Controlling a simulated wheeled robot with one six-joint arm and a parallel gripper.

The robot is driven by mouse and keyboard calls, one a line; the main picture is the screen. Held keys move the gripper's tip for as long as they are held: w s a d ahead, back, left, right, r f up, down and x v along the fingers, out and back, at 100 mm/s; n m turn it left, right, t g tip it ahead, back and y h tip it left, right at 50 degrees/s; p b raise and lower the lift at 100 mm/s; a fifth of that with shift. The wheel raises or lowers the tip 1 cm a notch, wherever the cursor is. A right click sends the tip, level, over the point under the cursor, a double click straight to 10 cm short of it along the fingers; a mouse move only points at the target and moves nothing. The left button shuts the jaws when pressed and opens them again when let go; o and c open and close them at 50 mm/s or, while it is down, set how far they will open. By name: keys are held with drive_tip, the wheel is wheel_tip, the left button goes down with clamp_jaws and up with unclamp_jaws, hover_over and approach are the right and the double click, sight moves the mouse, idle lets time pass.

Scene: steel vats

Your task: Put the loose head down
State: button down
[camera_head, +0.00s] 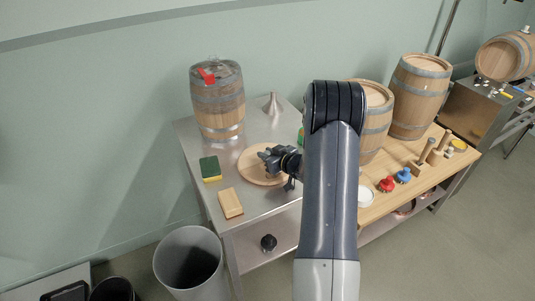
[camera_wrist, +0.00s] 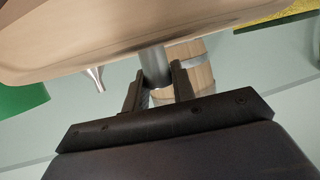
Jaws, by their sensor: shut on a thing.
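The loose head is a round pale wooden disc (camera_head: 256,176) over the steel table (camera_head: 262,205). In the wrist view the disc (camera_wrist: 130,28) fills the top, with a short metal post (camera_wrist: 153,62) standing out from its face. My gripper (camera_head: 272,158) is above the disc; in the wrist view its fingers (camera_wrist: 157,88) are shut on the post. I cannot tell whether the disc touches the table. A barrel (camera_head: 218,108) with a see-through upper part and a red piece at its top stands behind; its wood also shows in the wrist view (camera_wrist: 195,75).
A green-and-yellow sponge (camera_head: 210,168) and a wooden block (camera_head: 230,203) lie left of the disc. A steel funnel (camera_head: 272,104) stands behind it. Barrels (camera_head: 420,95) and red (camera_head: 386,184) and blue (camera_head: 403,175) items occupy the wooden bench at right. A grey bin (camera_head: 188,262) stands in front.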

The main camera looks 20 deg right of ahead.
drive_tip(key=shift+f, duration=0.15)
drive_tip(key=c, duration=1.2)
unclamp_jaws()
drive_tip(key=b+v, duration=0.1)
drive_tip(key=v, duration=1.1)
drive_tip(key=shift+b, duration=0.3)
